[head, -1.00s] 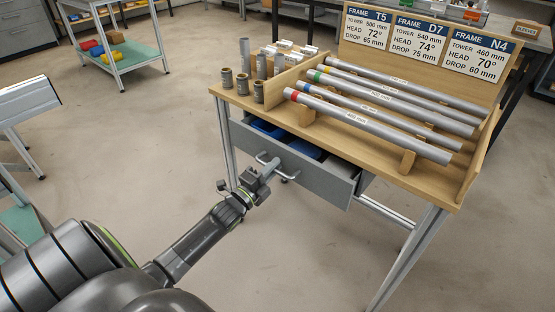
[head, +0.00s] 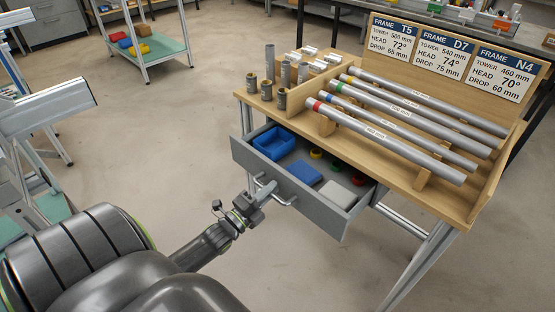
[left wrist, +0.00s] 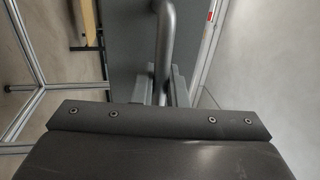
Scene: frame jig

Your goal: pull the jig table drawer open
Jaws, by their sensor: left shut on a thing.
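The grey drawer (head: 312,205) of the wooden jig table (head: 412,182) stands well open in the head view. Its inside shows a blue bin, a blue block, a white block and several small rings. A metal bar handle (head: 284,201) is on the drawer front. My left gripper (head: 262,191) is shut on the handle near its left end. In the left wrist view the handle (left wrist: 166,40) runs down between the two fingers (left wrist: 166,88), in front of the grey drawer front. My right gripper is not in view.
Metal tubes (head: 400,125) with coloured bands lie on the table, beside short upright fittings (head: 267,90). Frame signs (head: 445,55) stand along the back. A trolley (head: 150,48) stands at the far left. The floor left of the drawer is clear.

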